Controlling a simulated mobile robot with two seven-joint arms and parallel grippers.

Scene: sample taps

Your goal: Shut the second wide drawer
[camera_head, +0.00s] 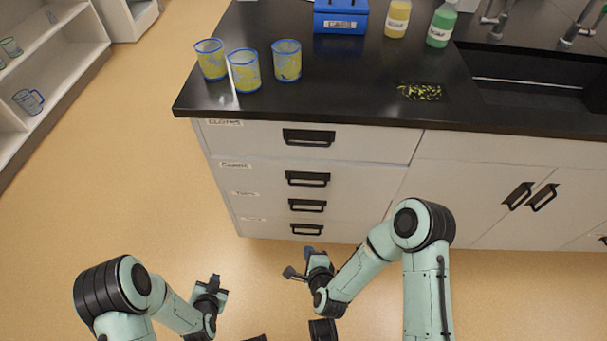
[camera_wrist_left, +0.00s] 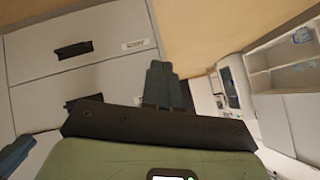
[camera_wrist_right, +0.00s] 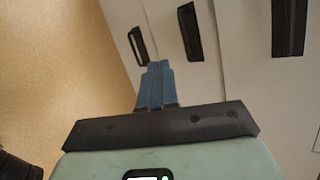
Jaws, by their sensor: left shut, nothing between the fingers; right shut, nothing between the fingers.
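The second wide drawer (camera_head: 262,176) is in the white drawer column under the black counter, just below the top drawer (camera_head: 255,138). It has a black bar handle (camera_head: 307,179) and a small label at its left end. Its front looks about level with its neighbours, and no open gap shows from above. My left gripper (camera_head: 214,283) is shut and empty, low in front of the column's left side. My right gripper (camera_head: 298,265) is shut and empty, low in front of the bottom drawer. Both stand apart from the drawer fronts. Drawer fronts show in both wrist views.
Several beakers of yellow stuff (camera_head: 244,72), a blue box (camera_head: 340,18) and bottles (camera_head: 397,18) stand on the counter (camera_head: 350,85). A sink (camera_head: 530,95) is at right, above cupboard doors (camera_head: 530,205). White shelves (camera_head: 60,55) stand far left. The floor (camera_head: 120,190) between is clear.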

